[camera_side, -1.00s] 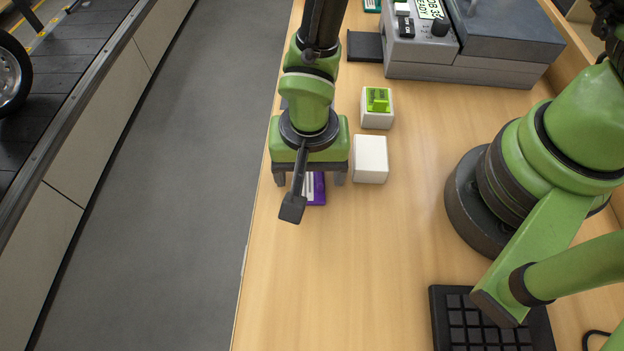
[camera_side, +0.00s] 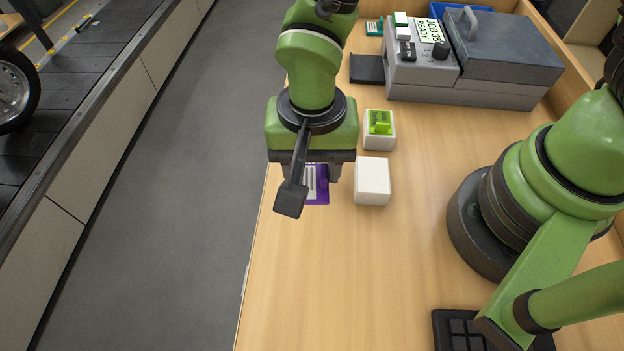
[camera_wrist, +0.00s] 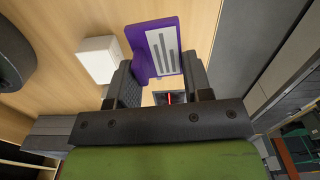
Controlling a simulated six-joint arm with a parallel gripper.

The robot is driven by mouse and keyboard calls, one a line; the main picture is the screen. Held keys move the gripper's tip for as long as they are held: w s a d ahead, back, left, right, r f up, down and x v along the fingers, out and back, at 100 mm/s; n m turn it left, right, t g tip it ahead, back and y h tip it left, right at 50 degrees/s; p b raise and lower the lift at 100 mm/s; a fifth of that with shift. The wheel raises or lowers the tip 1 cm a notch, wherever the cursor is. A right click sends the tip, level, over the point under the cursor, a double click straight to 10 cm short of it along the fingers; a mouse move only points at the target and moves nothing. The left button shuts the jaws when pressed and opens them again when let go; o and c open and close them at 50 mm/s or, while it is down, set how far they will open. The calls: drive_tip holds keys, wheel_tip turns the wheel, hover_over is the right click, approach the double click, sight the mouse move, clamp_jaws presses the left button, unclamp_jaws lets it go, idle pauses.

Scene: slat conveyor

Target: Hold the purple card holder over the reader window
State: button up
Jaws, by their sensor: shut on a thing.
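The purple card holder (camera_side: 322,187), with a white striped label, is held in my gripper (camera_side: 313,176) near the table's left edge. In the wrist view my gripper (camera_wrist: 163,82) is shut on the holder (camera_wrist: 143,52), one dark finger at each side. The holder extends away from the jaws, and its gripped end is partly hidden. A small dark-framed patch with a red line (camera_wrist: 170,98) shows between the fingers in the wrist view; it may be the reader window. In the side view my gripper hides that spot. I cannot tell the holder's height above the table.
A plain white block (camera_side: 372,181) stands right of my gripper. Behind it is a white block (camera_side: 379,143) carrying a lime-green piece (camera_side: 380,121). A grey machine (camera_side: 470,83) with a READY display and a dark pad (camera_side: 367,69) stand at the back. A keyboard (camera_side: 462,333) lies in front.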

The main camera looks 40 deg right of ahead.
wheel_tip(320, 180, up, 3)
drive_tip(key=shift+w+f, duration=0.15)
drive_tip(key=shift+f, duration=0.05)
drive_tip(key=w+d+f+m, duration=0.2)
drive_tip(key=w+d+m, duration=0.7)
drive_tip(key=w+d, duration=0.55)
drive_tip(key=shift+s+d+f, duration=0.1)
drive_tip(key=shift+f, duration=2.7)
drive_tip(key=shift+r, duration=0.15)
wheel_tip(320, 180, up, 6)
drive_tip(key=shift+f, duration=0.1)
